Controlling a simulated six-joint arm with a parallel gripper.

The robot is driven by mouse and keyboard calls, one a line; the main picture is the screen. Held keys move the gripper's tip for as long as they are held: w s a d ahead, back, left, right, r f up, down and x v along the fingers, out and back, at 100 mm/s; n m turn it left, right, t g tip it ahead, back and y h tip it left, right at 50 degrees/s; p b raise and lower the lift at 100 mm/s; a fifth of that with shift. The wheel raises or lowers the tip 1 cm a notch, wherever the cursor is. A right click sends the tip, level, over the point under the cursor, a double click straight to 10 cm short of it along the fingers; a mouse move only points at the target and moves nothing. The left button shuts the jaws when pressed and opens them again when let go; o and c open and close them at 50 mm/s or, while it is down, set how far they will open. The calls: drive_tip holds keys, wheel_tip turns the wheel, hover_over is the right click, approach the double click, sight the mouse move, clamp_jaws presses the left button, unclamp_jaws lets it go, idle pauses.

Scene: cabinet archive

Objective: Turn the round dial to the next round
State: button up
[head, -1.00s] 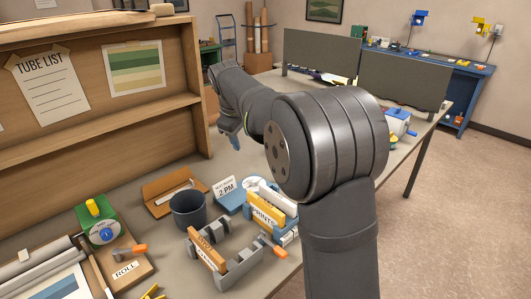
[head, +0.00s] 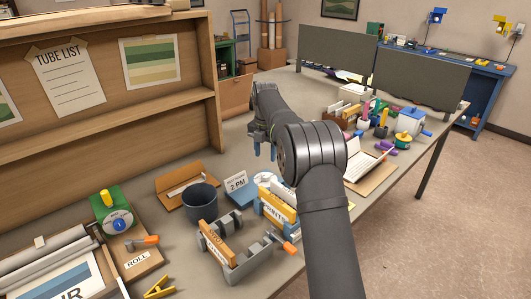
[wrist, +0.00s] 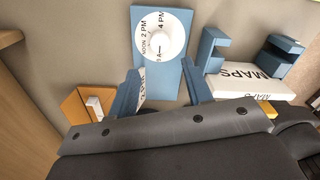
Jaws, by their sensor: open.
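The round dial (wrist: 160,38) shows in the wrist view as a white disc with a pale centre knob. It is marked NOON, 2 PM and 4 PM and sits on a blue plate (wrist: 172,83). A white card reading 2 PM (head: 236,184) stands by the blue base in the head view; I cannot make out the dial face clearly there. My gripper (wrist: 162,91) is open, with its two blue fingers apart and nothing between them gripped. The dial lies ahead of the fingertips in the wrist view. In the head view my gripper (head: 265,147) hangs above the table beyond the card.
A blue holder with a PRINTS label (head: 274,207) stands right of the card; a MAPS block (wrist: 245,82) shows in the wrist view. A dark cup (head: 200,200), an orange-brown folder (head: 182,182) and a grey rack (head: 240,255) stand near. A wooden shelf wall rises left.

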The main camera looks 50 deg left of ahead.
sight(266, 175)
drive_tip(key=shift+f+n, duration=0.3)
drive_tip(key=shift+f, duration=3.6)
drive_tip(key=shift+f, duration=0.3)
drive_tip(key=shift+c, duration=0.3)
drive_tip(key=c, duration=0.7)
